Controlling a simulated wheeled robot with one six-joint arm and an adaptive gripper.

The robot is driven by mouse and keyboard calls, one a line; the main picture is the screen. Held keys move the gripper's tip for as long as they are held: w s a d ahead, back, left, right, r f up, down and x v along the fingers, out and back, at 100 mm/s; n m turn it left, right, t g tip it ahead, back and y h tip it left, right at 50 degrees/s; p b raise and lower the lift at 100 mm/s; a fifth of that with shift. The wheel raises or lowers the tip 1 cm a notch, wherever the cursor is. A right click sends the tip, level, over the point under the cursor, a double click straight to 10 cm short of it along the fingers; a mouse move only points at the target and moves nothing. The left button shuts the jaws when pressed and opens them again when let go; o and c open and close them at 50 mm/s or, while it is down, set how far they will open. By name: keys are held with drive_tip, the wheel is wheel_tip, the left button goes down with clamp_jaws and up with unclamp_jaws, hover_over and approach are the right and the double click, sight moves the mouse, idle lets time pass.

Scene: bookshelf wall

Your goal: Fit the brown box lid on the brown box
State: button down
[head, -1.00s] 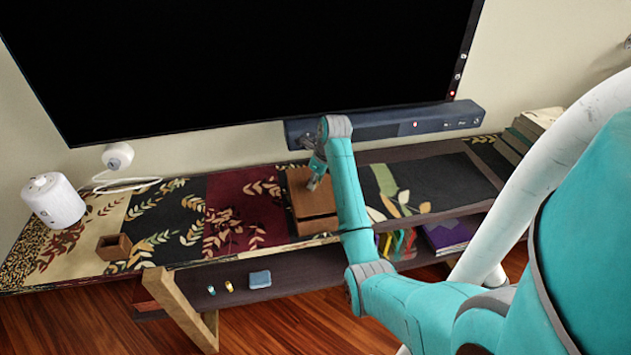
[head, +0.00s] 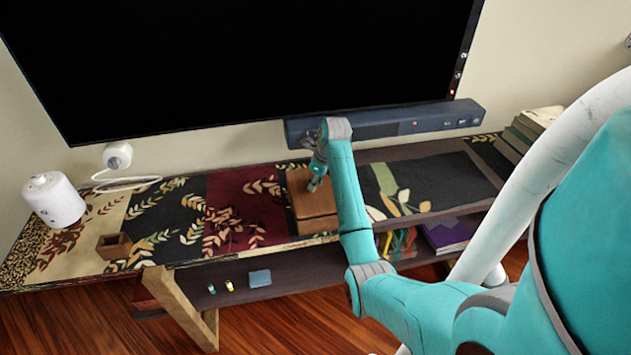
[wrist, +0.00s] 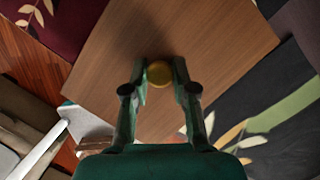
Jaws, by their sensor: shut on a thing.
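The brown box (head: 318,225) stands on the patterned runner below the sound bar in the head view. The brown box lid (head: 300,190) is over its top. In the wrist view the lid (wrist: 205,45) is a flat wood-grained plate with a round golden knob (wrist: 159,73). My gripper (head: 315,184) is above the lid, and in the wrist view its two fingers (wrist: 158,92) are shut on the knob. The lid hides the box in the wrist view. I cannot tell whether the lid is fully seated or slightly raised.
A big black screen (head: 250,60) and a sound bar (head: 400,122) stand close behind. A small open brown container (head: 114,246) and a white device (head: 53,200) are at left. Books (head: 530,130) are at right.

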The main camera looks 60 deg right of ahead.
sight(321, 191)
drive_tip(key=shift+f, duration=0.5)
drive_tip(key=c, duration=0.8)
unclamp_jaws()
drive_tip(key=shift+c, duration=0.2)
drive_tip(key=v, duration=0.7)
drive_tip(key=shift+r, duration=0.25)
